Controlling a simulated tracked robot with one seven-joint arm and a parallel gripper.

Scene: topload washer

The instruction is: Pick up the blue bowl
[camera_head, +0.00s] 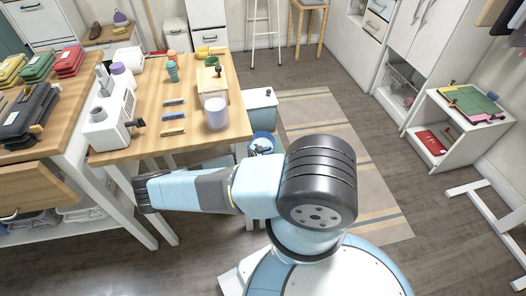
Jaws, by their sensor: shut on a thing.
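The blue bowl (264,136) shows as a small round blue shape just past the right front corner of the wooden table (215,143). My gripper (261,149) is at the bowl's near side, small and partly hidden behind my arm. It is shut on the bowl, as far as this view shows. My arm's large black joint and light blue links cover the area in front of and below the bowl. I cannot tell how high the bowl is or whether anything supports it.
The table holds a white machine (108,122), a translucent cup (216,113) and several small tools. A white cabinet (260,104) stands beyond the bowl. A striped rug (335,125) and open floor lie to the right. A white shelf unit (445,125) stands farther right.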

